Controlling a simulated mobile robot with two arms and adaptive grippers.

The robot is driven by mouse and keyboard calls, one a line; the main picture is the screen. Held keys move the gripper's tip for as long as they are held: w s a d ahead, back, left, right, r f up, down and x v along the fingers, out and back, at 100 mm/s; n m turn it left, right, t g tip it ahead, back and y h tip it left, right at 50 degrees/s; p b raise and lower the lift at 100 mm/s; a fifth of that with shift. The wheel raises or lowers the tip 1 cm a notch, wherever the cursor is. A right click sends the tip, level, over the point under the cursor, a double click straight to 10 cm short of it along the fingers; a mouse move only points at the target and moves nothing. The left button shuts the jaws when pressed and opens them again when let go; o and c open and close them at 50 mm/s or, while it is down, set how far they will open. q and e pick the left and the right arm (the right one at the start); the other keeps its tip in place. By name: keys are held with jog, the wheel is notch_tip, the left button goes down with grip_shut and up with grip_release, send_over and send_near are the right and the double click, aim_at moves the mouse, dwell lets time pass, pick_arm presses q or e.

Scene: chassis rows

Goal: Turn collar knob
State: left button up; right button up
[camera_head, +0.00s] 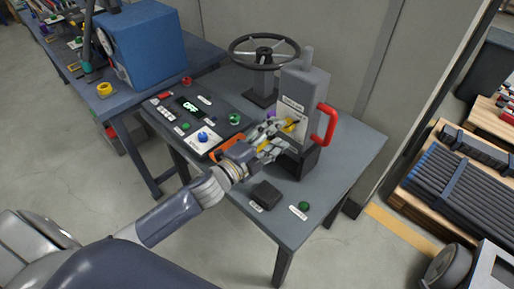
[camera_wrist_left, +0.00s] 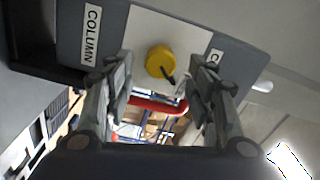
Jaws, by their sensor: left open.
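A yellow round knob (camera_head: 290,124) sits on the light plate of the grey column unit (camera_head: 312,84) on the table. In the left wrist view the yellow knob (camera_wrist_left: 160,61) has a dark pointer toward its lower right. A "COLUMN" label is beside it, and a second label starting with "C" is partly hidden by a finger. My left gripper (camera_head: 273,138) is open in front of the plate. In the wrist view its fingers stand on either side of the knob, apart from each other; I cannot tell whether they touch it.
A red handle (camera_head: 325,125) juts from the column's right side. A black steering wheel (camera_head: 264,52) stands behind. A control panel with a blue knob (camera_head: 203,136) lies left of the column. A black pedal (camera_head: 265,195) and green button (camera_head: 304,206) are at the front.

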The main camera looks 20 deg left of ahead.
pick_arm(q)
jog(key=v, duration=0.8)
jog(key=shift+s, duration=0.25)
jog(key=shift+a, duration=0.15)
